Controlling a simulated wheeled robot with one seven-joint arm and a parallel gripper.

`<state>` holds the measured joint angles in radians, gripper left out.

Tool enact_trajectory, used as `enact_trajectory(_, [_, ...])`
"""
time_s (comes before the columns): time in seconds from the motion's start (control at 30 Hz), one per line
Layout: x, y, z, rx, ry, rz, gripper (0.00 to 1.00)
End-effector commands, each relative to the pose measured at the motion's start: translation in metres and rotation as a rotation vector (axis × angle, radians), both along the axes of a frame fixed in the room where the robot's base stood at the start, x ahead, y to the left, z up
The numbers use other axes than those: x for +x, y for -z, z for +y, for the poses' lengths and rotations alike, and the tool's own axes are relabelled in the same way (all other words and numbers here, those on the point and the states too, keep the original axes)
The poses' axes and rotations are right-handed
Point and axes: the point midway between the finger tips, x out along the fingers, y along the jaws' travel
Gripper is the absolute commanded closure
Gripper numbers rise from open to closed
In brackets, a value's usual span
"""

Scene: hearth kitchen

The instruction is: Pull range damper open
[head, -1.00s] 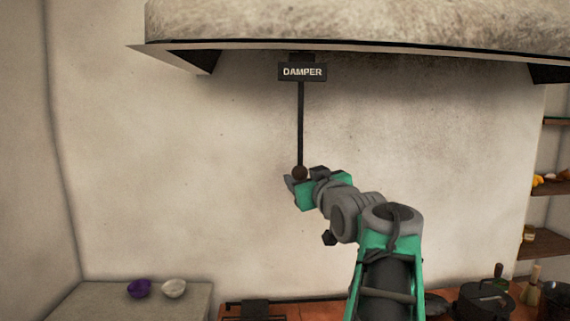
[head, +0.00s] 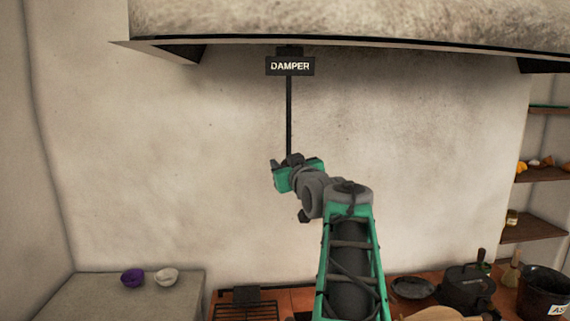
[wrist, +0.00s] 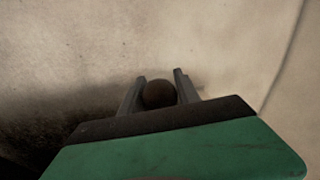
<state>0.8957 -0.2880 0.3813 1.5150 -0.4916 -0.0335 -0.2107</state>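The range damper pull is a thin dark rod (head: 289,115) that hangs under a black "DAMPER" plate (head: 290,66) below the hood. Its round brown knob (wrist: 159,94) shows in the wrist view, between the two grey fingers of my gripper (wrist: 161,80). The fingers lie close against the knob on both sides, with no clear gap. In the head view my gripper (head: 288,163) is at the rod's lower end and hides the knob.
The hood (head: 350,20) overhangs the rod and my arm. A counter at lower left holds a purple bowl (head: 132,277) and a white bowl (head: 166,276). A dark pot (head: 467,287) stands at lower right, below wall shelves (head: 540,174). The wall beside the rod is bare.

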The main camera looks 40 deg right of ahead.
Motion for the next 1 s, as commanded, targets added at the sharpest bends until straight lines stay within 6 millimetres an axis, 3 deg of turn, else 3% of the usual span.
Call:
enact_trajectory(0.43, [-0.0001,-0.0001,0.0003,0.0,-0.001,0.0,1.0])
enact_trajectory(1.0, [-0.0001,0.0038,0.0003,0.0,-0.001,0.0,1.0])
